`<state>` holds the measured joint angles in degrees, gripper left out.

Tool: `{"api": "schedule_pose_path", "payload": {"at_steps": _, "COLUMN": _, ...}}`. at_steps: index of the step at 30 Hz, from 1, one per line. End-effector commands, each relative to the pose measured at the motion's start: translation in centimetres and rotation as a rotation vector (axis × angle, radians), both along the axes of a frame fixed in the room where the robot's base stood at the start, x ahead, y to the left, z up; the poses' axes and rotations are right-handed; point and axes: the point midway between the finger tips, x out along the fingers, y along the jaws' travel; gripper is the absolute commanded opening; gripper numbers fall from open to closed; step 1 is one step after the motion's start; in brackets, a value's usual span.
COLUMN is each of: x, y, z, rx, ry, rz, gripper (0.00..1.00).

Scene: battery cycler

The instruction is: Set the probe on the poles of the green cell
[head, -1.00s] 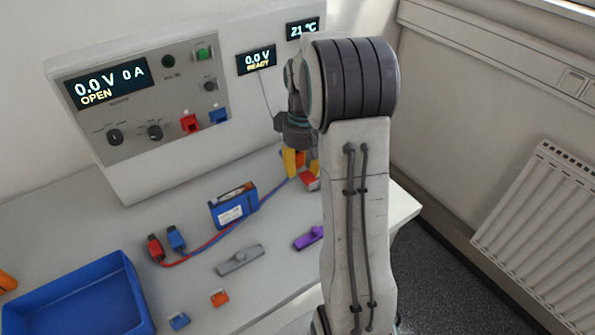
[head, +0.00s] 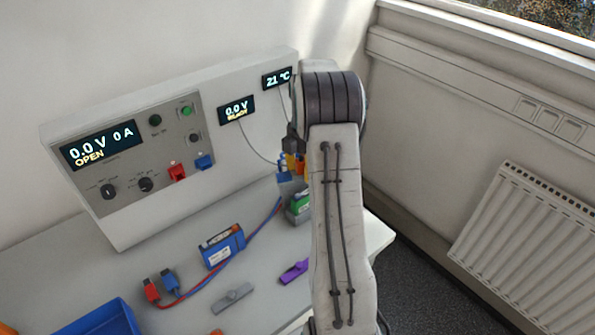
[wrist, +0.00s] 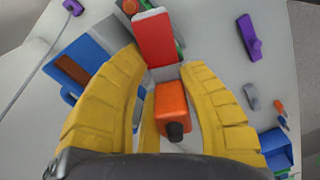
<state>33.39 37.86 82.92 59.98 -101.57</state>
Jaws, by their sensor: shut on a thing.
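My gripper (head: 292,162) is mostly behind my arm in the head view. In the wrist view its yellow fingers (wrist: 163,75) are closed around the probe, whose orange body with a black nub (wrist: 171,108) shows between them. A red block (wrist: 155,38) shows beyond the fingertips; I cannot tell if it is part of the probe. The green cell (head: 299,205) stands on the bench below my gripper, partly behind my arm. In the wrist view only green slivers (wrist: 179,42) show beside the red block. Its poles are hidden, and contact with the probe cannot be seen.
A blue cell (head: 221,247) with red and blue leads lies left of the green cell. A purple clip (head: 293,272) and a grey clip (head: 232,297) lie nearer. The cycler (head: 130,165) stands behind. A blue tray (head: 100,318) is at front left.

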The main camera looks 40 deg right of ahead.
Motion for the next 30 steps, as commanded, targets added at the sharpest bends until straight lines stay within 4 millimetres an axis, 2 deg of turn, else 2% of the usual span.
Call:
{"api": "schedule_pose_path", "payload": {"at_steps": 1, "x": 0.1, "y": -0.5, "z": 0.6, "rx": 0.001, "ry": 0.001, "rz": 0.047, "gripper": 0.0}}
{"api": "schedule_pose_path", "payload": {"at_steps": 9, "x": 0.3, "y": -2.2, "z": 1.2, "rx": 0.004, "ry": -0.001, "rz": 0.269, "gripper": 0.0}}
{"api": "schedule_pose_path", "payload": {"at_steps": 17, "x": 0.4, "y": -2.9, "z": 1.3, "rx": 0.005, "ry": -0.002, "rz": 0.365, "gripper": 0.0}}
{"api": "schedule_pose_path", "payload": {"at_steps": 30, "x": 0.4, "y": -3.0, "z": -1.4, "rx": 0.007, "ry": -0.002, "rz": 0.378, "gripper": 0.0}}
